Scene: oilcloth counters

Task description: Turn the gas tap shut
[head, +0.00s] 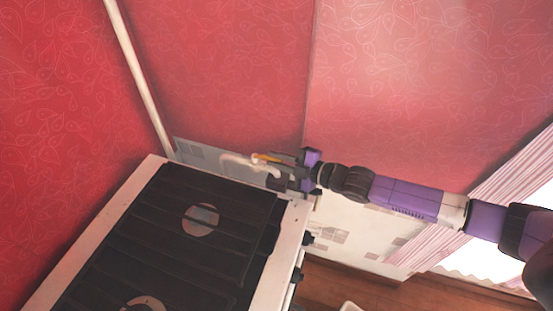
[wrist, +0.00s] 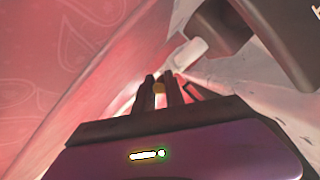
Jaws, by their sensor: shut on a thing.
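The gas tap shows as a small yellow-orange handle (head: 266,158) beside a cream pipe (head: 238,163), low against the wall behind the stove. My gripper (head: 284,163) reaches in from the right and is shut on the handle. The fingers hide part of the tap, and I cannot tell the handle's exact angle to the pipe.
A stove (head: 160,240) with a dark grate and pale rim stands just in front and to the left, close to my gripper. A red patterned wall (head: 225,70) rises behind. A white pipe (head: 138,75) runs up the left wall. A pink curtain (head: 440,245) hangs at right.

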